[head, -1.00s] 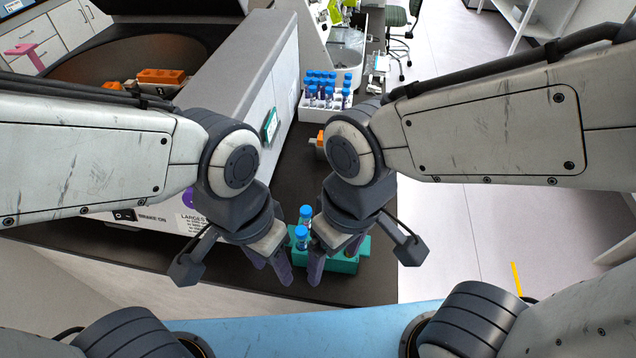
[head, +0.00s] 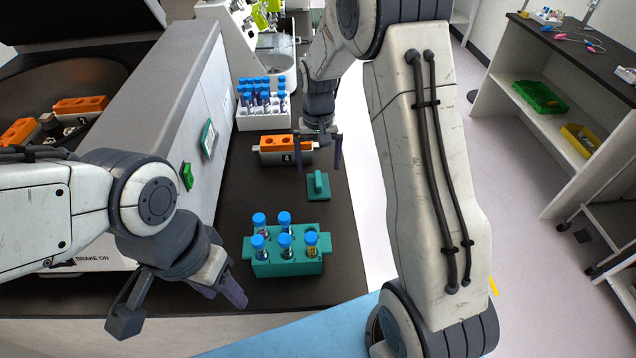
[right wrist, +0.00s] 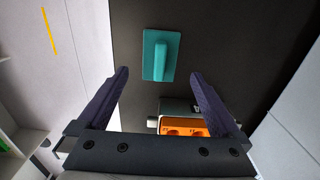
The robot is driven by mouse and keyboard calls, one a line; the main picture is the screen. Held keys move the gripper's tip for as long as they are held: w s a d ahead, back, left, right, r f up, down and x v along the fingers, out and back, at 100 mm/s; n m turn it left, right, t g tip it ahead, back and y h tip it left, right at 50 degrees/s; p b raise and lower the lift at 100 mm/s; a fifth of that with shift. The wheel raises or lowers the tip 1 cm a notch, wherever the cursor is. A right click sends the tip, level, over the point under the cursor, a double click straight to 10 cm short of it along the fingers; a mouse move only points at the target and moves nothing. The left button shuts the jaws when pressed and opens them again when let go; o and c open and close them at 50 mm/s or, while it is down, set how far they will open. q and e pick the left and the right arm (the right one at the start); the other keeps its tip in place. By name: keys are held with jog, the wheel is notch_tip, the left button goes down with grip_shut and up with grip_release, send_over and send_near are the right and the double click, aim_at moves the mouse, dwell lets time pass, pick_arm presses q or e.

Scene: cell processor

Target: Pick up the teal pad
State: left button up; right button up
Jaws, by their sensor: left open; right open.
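The teal pad (head: 318,187) lies flat on the dark bench, a small square with a raised bar handle on top. It also shows in the right wrist view (right wrist: 160,55), ahead of the fingertips and between their lines. My right gripper (head: 320,160) is open and empty above the bench, a little behind the pad in the head view. Its fingers also show in the right wrist view (right wrist: 158,78), spread apart with the pad beyond them, not touching it. My left gripper (head: 228,288) is open and empty at the bench's front left.
A teal rack (head: 287,264) with several blue-capped tubes stands in front of the pad. An orange-topped block (head: 285,149) sits behind it, close to my right fingers. A white rack (head: 264,115) of tubes stands farther back. The large grey machine (head: 165,150) borders the bench at left.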

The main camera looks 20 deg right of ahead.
aim_at(318, 179)
jog(key=shift+f, duration=0.75)
jog(key=f, duration=0.1)
jog(key=f+p, duration=0.1)
jog(key=f, duration=0.1)
jog(key=f+p, duration=0.1)
jog(key=shift+s+f, duration=0.15)
jog(key=shift+s, duration=0.1)
jog(key=shift+f, duration=0.45)
jog(key=c, duration=1.3)
jog(key=shift+r, duration=0.1)
